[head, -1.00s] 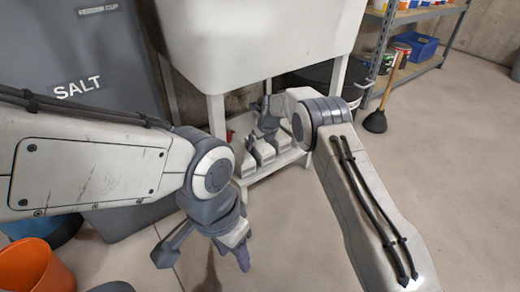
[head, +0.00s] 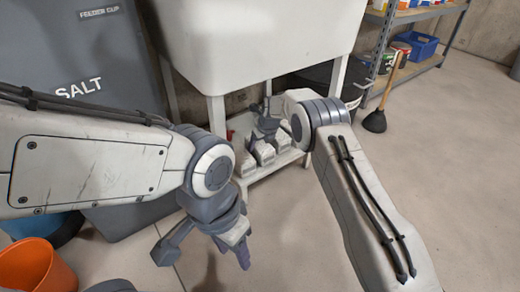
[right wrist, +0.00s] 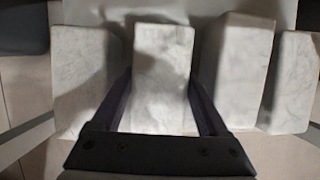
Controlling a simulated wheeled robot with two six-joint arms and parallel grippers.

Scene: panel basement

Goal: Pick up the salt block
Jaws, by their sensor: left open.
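Several pale, marbled salt blocks stand in a row on the low white shelf (head: 262,172) under the white tub. In the right wrist view, one salt block (right wrist: 163,75) stands between the two dark fingers of my right gripper (right wrist: 161,88). The fingers lie along its two sides; I cannot tell whether they press on it. In the head view my right gripper (head: 266,138) is over the row and partly hides it. My left gripper (head: 208,250) is open and empty, in front of the shelf to the left, above the floor.
Other salt blocks (right wrist: 238,70) stand close on both sides of the middle one. The white tub (head: 255,50) overhangs the shelf. A grey bin marked SALT (head: 85,50) stands left, an orange bucket (head: 35,268) lower left. A plunger (head: 375,120) stands right; the right floor is clear.

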